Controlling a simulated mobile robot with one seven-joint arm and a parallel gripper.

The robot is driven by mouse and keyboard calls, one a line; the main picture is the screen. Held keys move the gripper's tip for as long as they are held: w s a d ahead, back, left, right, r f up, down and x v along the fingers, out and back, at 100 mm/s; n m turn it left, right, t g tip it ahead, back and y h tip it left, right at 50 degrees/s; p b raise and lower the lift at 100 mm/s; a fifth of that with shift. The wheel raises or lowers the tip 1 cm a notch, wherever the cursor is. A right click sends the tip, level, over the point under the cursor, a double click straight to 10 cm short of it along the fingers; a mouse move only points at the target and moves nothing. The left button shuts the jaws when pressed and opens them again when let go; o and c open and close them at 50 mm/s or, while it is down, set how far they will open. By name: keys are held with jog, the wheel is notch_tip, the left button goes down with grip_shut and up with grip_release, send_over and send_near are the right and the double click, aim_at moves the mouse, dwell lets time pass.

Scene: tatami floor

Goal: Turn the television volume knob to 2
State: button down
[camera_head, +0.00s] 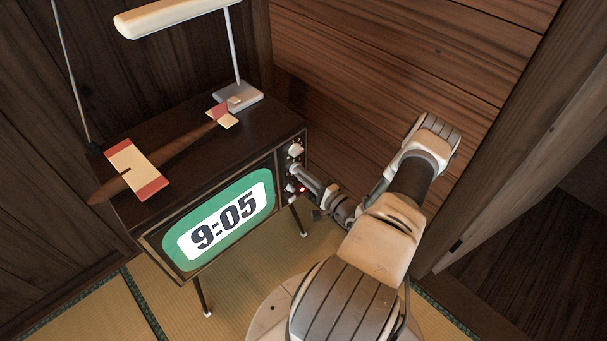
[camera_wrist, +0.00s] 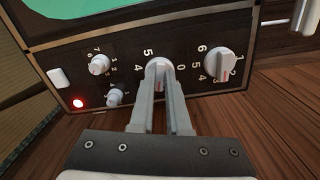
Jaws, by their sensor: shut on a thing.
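The television (camera_head: 155,235) stands on thin legs with its lit screen showing 9:05. Its control panel (camera_wrist: 215,95) fills the upper part of the wrist view. A white knob (camera_wrist: 158,68) in the middle of the panel has 0, 4 and 5 visible around it; its other marks are hidden by my fingers. No name label is readable, so I cannot tell for sure that it is the volume knob. My gripper (camera_wrist: 160,88) is shut on this middle knob, one finger on each side. Its pointer setting is not clear. In the head view my gripper (camera_head: 303,176) reaches the panel's right side.
A larger numbered knob (camera_wrist: 220,66), two small knobs (camera_wrist: 100,64) (camera_wrist: 115,97), a white button (camera_wrist: 60,78) and a red light (camera_wrist: 78,103) sit close by. A model plane (camera_head: 150,180) and a lamp (camera_head: 238,95) stand on top. Wooden walls stand behind and right.

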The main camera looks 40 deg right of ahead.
jog(key=shift+n, duration=0.6)
jog(key=c, duration=0.9)
grip_release()
jog(key=shift+s, duration=0.1)
jog(key=s, duration=0.5)
jog(key=s+d+p, duration=0.1)
jog(key=s, duration=0.5)
jog(key=s+p, duration=0.1)
jog(key=s, duration=0.5)
jog(key=shift+s+d, duration=0.15)
jog(key=shift+d, duration=0.05)
